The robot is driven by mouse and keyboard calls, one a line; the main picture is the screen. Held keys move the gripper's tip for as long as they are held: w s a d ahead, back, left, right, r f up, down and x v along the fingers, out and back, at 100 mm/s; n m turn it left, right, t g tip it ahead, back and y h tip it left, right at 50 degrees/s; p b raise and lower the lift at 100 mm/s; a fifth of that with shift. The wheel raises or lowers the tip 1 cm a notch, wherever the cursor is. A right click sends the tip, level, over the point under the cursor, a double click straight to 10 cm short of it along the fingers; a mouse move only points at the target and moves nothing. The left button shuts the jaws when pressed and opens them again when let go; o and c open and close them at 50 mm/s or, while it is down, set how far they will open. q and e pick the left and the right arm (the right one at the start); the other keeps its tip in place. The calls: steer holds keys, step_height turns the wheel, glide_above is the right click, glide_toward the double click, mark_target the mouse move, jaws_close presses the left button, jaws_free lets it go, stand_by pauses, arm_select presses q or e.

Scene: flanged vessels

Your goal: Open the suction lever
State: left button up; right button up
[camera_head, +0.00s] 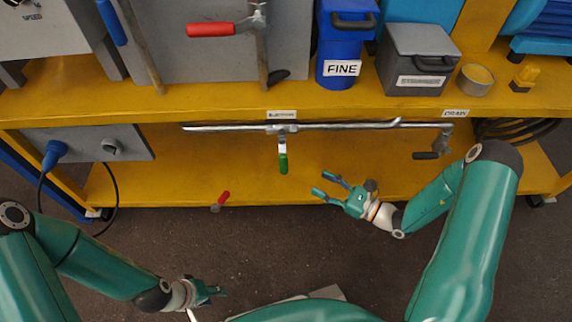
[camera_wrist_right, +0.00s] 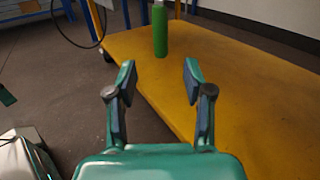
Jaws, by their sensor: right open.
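The suction lever has a green grip (camera_head: 283,161) and hangs down from a metal pipe (camera_head: 230,128) under the yellow bench top. A small white label (camera_head: 281,114) sits above it, its text hard to read. In the right wrist view, the green grip (camera_wrist_right: 160,31) stands ahead, centred between my fingers but beyond them. My right gripper (camera_head: 324,185) is open and empty, to the right of and slightly below the lever, apart from it. It also shows in the right wrist view (camera_wrist_right: 159,78). My left gripper (camera_head: 218,291) is low at the left; its finger opening is unclear.
A drain lever (camera_head: 426,155) with a dark grip is at the right end of the pipe. A small red lever (camera_head: 222,199) is at the lower shelf's front edge. The yellow lower shelf (camera_head: 230,175) is mostly clear. The bench top holds a blue FINE container (camera_head: 340,50) and grey box (camera_head: 415,58).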

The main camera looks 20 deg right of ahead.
mark_target(283, 164)
steer(key=b+x, duration=0.2)
steer(key=x, duration=1.1)
steer(key=shift+w+a, duration=0.15)
steer(key=shift+a, duration=0.05)
jaws_close()
